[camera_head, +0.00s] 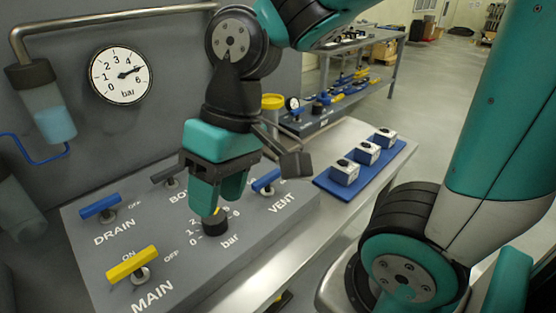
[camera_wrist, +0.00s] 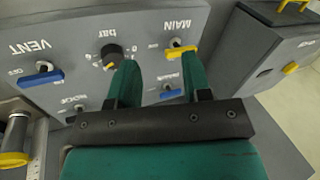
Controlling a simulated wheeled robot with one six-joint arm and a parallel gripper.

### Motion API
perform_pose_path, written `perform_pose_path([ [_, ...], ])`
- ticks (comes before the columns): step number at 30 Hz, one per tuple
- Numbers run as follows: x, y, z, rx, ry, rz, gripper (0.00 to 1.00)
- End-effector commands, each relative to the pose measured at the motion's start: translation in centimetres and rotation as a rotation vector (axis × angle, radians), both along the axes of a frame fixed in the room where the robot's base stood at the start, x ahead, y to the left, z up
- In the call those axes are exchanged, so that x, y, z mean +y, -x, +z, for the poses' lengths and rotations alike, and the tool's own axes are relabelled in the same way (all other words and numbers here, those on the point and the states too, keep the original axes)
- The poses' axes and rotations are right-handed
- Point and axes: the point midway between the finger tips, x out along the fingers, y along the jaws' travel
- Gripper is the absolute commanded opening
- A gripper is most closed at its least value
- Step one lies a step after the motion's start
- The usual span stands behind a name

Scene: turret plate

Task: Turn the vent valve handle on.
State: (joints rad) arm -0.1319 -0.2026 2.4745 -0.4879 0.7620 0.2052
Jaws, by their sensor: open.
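The vent valve's blue bar handle (camera_head: 265,180) sits beside the VENT label on the grey panel, partly hidden by my gripper in the head view. In the wrist view the vent handle (camera_wrist: 42,78) is at the far left, apart from the fingers, and the labels look upside down. My gripper (camera_head: 220,203) has green fingers, is open and empty, and points down over the panel near the black bar knob (camera_head: 215,224). In the wrist view my gripper (camera_wrist: 160,65) has its left fingertip beside the knob (camera_wrist: 111,53).
The panel also has a blue DRAIN handle (camera_head: 100,206), a yellow MAIN handle (camera_head: 132,264) and a grey handle (camera_head: 168,175). A round pressure gauge (camera_head: 121,75) is on the wall behind. A blue tray (camera_head: 330,184) with three white boxes lies on the bench to the right.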

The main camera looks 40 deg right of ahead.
Motion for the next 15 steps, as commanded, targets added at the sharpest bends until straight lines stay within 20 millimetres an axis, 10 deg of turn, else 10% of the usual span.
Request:
perform_pose_path([
  [6,-11.1,-9.3,2.9,0.319,0.011,-0.848,0.45],
  [15,-24.6,-12.3,2.0,0.636,-0.014,-1.623,0.45],
])
